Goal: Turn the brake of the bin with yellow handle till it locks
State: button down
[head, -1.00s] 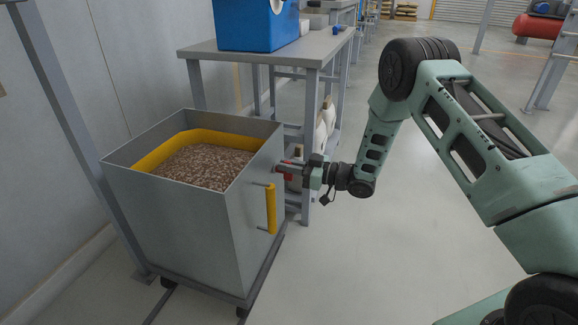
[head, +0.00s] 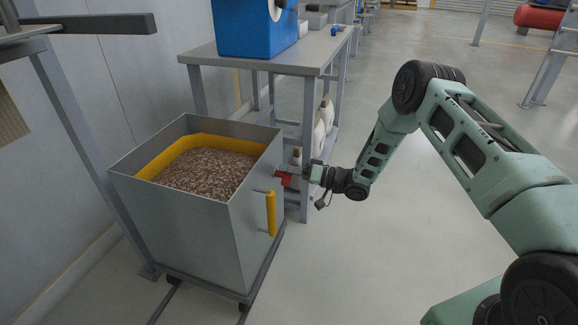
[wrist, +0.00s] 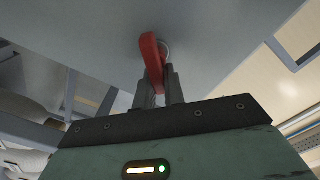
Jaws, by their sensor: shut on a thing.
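The grey bin (head: 190,225) with the yellow handle (head: 271,212) stands on a wheeled base at the left in the head view. Brown granules fill it inside a yellow inner band. The red brake lever (head: 284,179) is on the bin's right side, beyond the handle. My gripper (head: 290,171) is at that side. In the wrist view the red lever (wrist: 152,58) sits on a round pivot on the grey bin wall (wrist: 105,28), and my gripper (wrist: 164,88) is shut on its lower end. The lever is tilted slightly in that view.
A grey bench (head: 315,52) with a blue machine (head: 250,28) stands behind the bin, with pale bottles (head: 323,122) below. A grey post (head: 88,150) and wall are at the left. The floor (head: 400,240) at the right is open.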

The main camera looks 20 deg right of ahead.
jog(key=m, duration=0.4)
jog(key=shift+w+d+f+m+p, duration=0.2)
jog(key=shift+f+m+p, duration=0.1)
jog(key=shift+p, duration=0.1)
jog(key=shift+f+m, duration=0.2)
jog(key=shift+m, duration=0.8)
jog(key=shift+f+m, duration=0.2)
jog(key=shift+m, duration=0.8)
jog(key=c, duration=1.5)
grip_release()
jog(key=p+v, duration=0.3)
jog(key=v, duration=1.4)
jog(key=shift+s+d+p, duration=0.15)
jog(key=shift+p, duration=0.15)
